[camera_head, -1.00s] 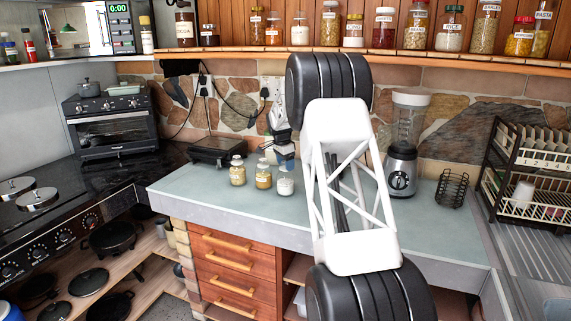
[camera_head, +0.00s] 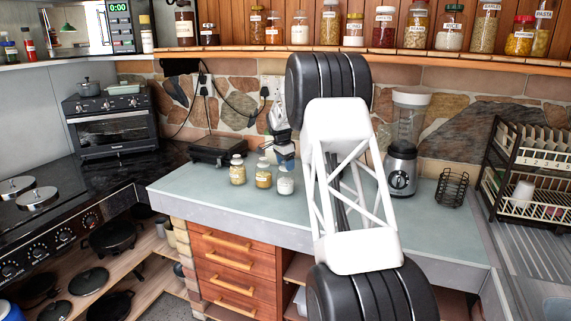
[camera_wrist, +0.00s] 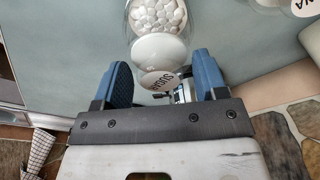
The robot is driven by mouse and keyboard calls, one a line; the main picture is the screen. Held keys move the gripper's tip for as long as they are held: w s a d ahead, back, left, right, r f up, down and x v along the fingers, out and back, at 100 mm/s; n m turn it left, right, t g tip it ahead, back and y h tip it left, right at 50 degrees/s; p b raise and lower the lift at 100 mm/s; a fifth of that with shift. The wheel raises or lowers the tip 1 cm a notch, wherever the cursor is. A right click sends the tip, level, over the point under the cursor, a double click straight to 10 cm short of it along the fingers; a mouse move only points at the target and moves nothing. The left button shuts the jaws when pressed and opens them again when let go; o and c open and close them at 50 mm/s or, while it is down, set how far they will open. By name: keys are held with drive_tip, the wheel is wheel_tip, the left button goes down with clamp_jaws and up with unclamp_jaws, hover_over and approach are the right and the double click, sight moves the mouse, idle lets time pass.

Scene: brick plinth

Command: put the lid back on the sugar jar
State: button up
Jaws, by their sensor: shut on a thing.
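The sugar jar (camera_head: 285,186) is a small glass jar with white contents, the rightmost of three small jars on the counter. In the wrist view the jar (camera_wrist: 157,15) shows white lumps through its glass, and an upside-down SUGAR label is in sight. My gripper (camera_head: 284,160) is over this jar, pointing down. In the wrist view its two blue fingers (camera_wrist: 162,62) are shut on the white round lid (camera_wrist: 160,47). The lid is close to the jar; whether it touches the rim I cannot tell.
A blender (camera_head: 402,165) and wire basket (camera_head: 452,188) are at the right. The counter's left front is clear.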

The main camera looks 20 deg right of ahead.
drive_tip(key=o, duration=1)
drive_tip(key=shift+o, duration=0.5)
drive_tip(key=shift+r, duration=0.2)
drive_tip(key=shift+r, duration=3.3)
clamp_jaws()
